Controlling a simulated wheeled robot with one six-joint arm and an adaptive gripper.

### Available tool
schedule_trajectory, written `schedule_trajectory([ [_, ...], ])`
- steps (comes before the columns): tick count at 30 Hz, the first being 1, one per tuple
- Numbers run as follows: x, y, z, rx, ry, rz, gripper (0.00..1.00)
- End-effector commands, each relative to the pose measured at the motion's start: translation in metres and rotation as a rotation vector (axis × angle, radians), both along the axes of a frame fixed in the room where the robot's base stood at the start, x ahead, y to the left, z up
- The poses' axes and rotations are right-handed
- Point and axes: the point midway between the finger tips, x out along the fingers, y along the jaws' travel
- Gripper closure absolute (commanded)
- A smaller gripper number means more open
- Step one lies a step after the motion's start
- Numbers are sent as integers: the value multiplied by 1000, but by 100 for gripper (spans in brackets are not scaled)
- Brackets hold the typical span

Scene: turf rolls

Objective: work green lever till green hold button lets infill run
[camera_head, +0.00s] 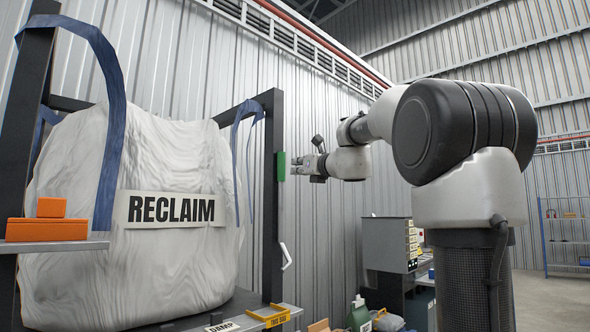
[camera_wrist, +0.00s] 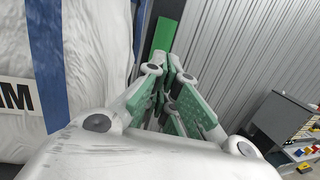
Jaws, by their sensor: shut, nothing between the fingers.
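A green upright block (camera_head: 281,166) is on the right side of a dark post. It also shows just beyond my fingertips in the wrist view (camera_wrist: 163,36). I cannot tell whether it is the green lever or the green hold button, and no second green control stands out. My gripper (camera_head: 293,168) is shut and empty, pointing left at the block. In the wrist view its green-padded fingers (camera_wrist: 175,66) come together just below the block. I cannot tell whether they touch it.
A white bulk bag (camera_head: 150,255) marked RECLAIM hangs by blue straps in a dark frame (camera_head: 273,220). A white bent handle (camera_head: 286,257) sits lower on the post. An orange block (camera_head: 47,229) rests on a ledge at left. A grey cabinet (camera_head: 386,245) stands behind, right.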

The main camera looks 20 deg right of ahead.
Motion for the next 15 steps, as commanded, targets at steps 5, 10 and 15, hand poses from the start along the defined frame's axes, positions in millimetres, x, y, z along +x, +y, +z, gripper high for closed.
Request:
schedule_trajectory([
  [5, -26, -5, 0, -1, 1, -2, 100],
  [10, -55, -10, -1, -1, 2, -3, 100],
  [15, -76, -13, -1, -1, 2, -2, 100],
])
